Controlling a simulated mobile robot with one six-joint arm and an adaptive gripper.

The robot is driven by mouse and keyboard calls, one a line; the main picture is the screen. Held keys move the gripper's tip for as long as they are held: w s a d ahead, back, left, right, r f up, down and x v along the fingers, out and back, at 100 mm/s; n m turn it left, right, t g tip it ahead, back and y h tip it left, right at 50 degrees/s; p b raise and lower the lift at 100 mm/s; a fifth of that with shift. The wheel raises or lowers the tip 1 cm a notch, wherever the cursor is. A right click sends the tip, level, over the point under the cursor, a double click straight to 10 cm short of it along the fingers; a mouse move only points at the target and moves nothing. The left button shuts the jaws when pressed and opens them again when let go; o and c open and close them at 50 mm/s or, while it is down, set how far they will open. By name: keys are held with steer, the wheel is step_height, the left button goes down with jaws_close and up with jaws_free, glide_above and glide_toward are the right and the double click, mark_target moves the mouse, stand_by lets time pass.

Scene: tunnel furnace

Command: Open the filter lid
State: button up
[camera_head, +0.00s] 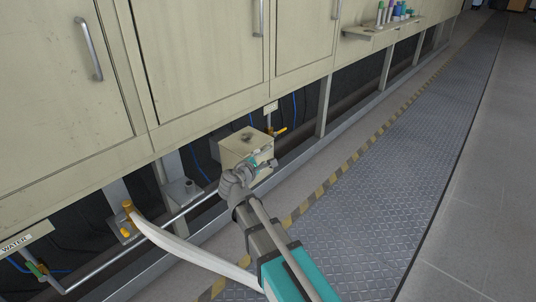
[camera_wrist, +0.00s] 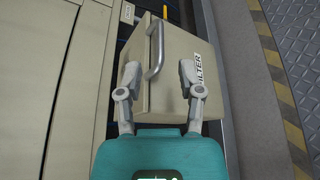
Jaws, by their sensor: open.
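The beige filter box (camera_head: 236,150) sits low beside the furnace, with a dark round mark on its top. In the wrist view the filter box (camera_wrist: 185,48) carries a "FILTER" label (camera_wrist: 197,68) and a curved grey handle (camera_wrist: 155,48) on its lid. My gripper (camera_head: 262,163) is at the box's near right side in the head view. In the wrist view my gripper (camera_wrist: 159,76) is open, its fingers apart on either side of the handle's near end. I cannot tell whether a finger touches the lid. The lid looks closed.
Beige furnace cabinets (camera_head: 200,60) with handles rise above and behind the box. A metal pipe (camera_head: 175,218) and a yellow valve (camera_head: 128,207) are to the left. A small shelf (camera_head: 384,29) holds several bottles. The metal walkway (camera_head: 390,190) is clear.

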mark_target(267, 151)
steer(key=shift+b+x, duration=0.65)
steer(key=shift+x, duration=2.8)
jaws_close()
steer(key=shift+d+r, duration=0.1)
steer(key=shift+r, duration=0.05)
